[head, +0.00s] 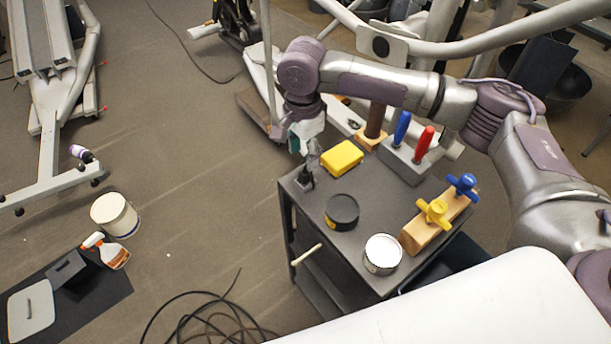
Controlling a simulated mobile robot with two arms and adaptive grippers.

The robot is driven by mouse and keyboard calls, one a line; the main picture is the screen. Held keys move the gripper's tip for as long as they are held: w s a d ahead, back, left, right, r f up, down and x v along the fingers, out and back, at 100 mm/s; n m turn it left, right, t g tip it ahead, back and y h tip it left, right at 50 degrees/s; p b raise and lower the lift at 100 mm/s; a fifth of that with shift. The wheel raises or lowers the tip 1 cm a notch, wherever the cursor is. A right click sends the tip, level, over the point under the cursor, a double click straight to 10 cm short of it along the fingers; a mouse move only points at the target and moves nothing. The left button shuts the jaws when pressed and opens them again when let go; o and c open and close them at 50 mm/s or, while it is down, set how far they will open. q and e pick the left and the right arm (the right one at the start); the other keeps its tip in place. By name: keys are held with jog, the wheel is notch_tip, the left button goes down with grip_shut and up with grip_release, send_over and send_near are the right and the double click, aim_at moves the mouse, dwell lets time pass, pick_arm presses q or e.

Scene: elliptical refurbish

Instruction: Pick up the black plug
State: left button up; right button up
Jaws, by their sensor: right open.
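A small dark object (305,179), which looks like the black plug, stands at the far left corner of the grey cart top (315,205). My right gripper (309,163) comes down from above and is right over this object, with its fingers open. The fingers partly hide the object, and I cannot tell whether they touch it. My left gripper is not in view.
On the cart are a yellow block (341,158), a round black object (342,212), a white can (382,254), a wooden block with yellow and blue knobs (425,233), and red and blue handles in a grey holder (405,162). Gym equipment stands behind.

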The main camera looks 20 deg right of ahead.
aim_at(305, 167)
jog(key=shift+s+d+f, duration=0.1)
jog(key=shift+f, duration=1.6)
jog(key=shift+s+d+f, duration=0.1)
jog(key=shift+f, duration=1.55)
grip_shut()
